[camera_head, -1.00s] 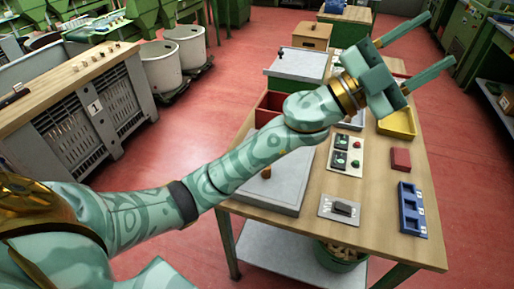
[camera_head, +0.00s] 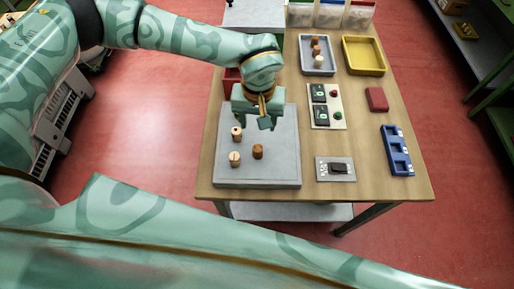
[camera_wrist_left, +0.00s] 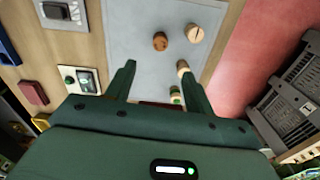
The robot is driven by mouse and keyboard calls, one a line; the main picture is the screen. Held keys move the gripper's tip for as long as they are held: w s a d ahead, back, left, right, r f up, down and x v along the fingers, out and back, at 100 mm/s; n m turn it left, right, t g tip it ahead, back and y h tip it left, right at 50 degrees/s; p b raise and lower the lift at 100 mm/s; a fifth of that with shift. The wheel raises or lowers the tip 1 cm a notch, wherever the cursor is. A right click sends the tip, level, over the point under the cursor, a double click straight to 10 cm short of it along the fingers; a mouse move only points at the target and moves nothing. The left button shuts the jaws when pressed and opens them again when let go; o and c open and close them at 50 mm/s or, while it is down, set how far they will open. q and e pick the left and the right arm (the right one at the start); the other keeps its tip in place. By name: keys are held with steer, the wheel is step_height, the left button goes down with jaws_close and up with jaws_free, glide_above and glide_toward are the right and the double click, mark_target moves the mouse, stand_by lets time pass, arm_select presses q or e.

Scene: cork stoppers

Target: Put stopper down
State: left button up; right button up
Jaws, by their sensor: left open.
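My left gripper (camera_head: 266,121) is open and empty above the grey slab (camera_head: 275,173), pointing down. Three stoppers stand on the slab's near part: a pale one with a dark mark on top (camera_head: 235,159), a brown one (camera_head: 257,152) and another pale one (camera_head: 237,134). The left wrist view shows the brown stopper (camera_wrist_left: 160,41) and the marked pale one (camera_wrist_left: 196,32) ahead of the open fingers. A further stopper with a green top (camera_wrist_left: 176,98) shows between the fingers, near the right one; the gripper hides it in the head view. My right gripper is out of view.
A grey tray (camera_head: 304,66) with several stoppers and a yellow tray (camera_head: 364,70) are at the back. A button panel (camera_head: 335,120), a red block (camera_head: 377,99), a blue rack (camera_head: 396,150) and a small grey device (camera_head: 323,171) lie right of the slab. Bare wood separates them.

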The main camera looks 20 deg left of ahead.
arm_select(q)
glide_above(258, 147)
step_height(258, 147, down, 8)
steer(key=shift+s+a+f, duration=0.1)
steer(key=shift+f, duration=0.35)
step_height(258, 147, down, 5)
steer(key=shift+f, duration=0.35)
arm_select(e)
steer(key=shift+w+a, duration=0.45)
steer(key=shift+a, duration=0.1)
arm_select(q)
steer(key=c, duration=1.1)
